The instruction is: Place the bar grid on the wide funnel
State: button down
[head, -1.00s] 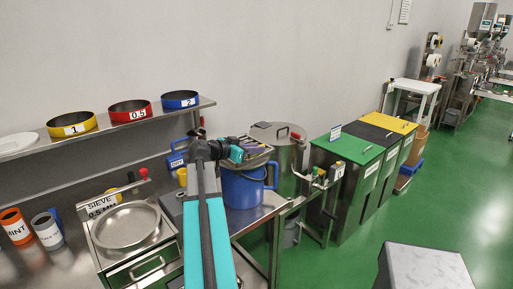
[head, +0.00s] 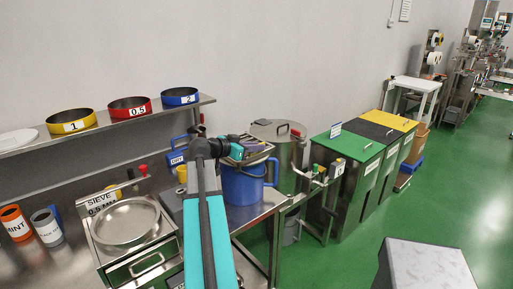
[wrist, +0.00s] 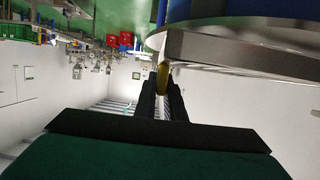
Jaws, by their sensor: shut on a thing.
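The bar grid is a flat metal frame with bars (head: 262,152), above the blue bucket in the head view. In the wrist view its straight silver edge (wrist: 225,50) runs right from my fingertips. My gripper (wrist: 163,82) is shut on a small yellow piece at the grid's near edge. In the head view my gripper (head: 238,150) is at the left of the bucket top, partly hidden by its own wrist. A curved silver rim (wrist: 154,38), likely the wide funnel, shows close by the grid. I cannot tell whether the two touch.
The blue bucket (head: 243,188) stands on the steel bench, with a lidded steel drum (head: 284,150) behind it. Green, black and yellow lidded bins stand right.

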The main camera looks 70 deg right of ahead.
jog(key=shift+f, duration=0.15)
jog(key=c, duration=1.8)
grip_release()
jog(key=shift+o, duration=0.2)
jog(key=b+v, duration=0.4)
jog(key=v, duration=0.9)
jog(key=shift+a, duration=0.35)
jog(key=shift+w, duration=0.1)
